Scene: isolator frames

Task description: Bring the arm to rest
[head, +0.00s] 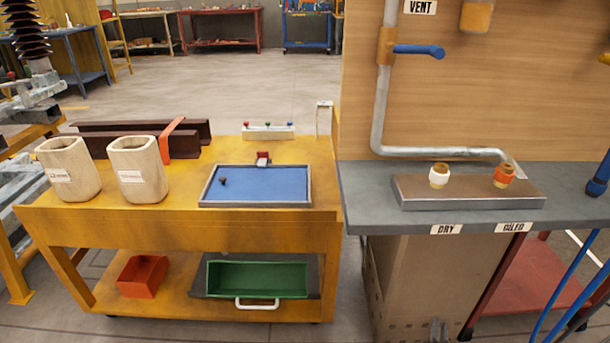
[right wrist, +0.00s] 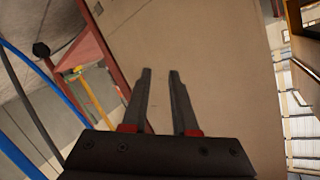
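My right gripper (right wrist: 160,73) shows in the right wrist view. Its two dark fingers with red bases stand apart, with nothing between them. Behind the fingers is a plain tan panel, and I cannot tell how far away it is. My left gripper is in neither view.
A yellow cart (head: 262,152) holds two beige bins (head: 68,170) (head: 137,170) and a blue-lined tray (head: 262,186). Right of it, a grey bench (head: 365,190) carries a metal block (head: 465,194) with two fittings. Blue hoses (head: 570,295) hang at the right. Open floor lies behind.

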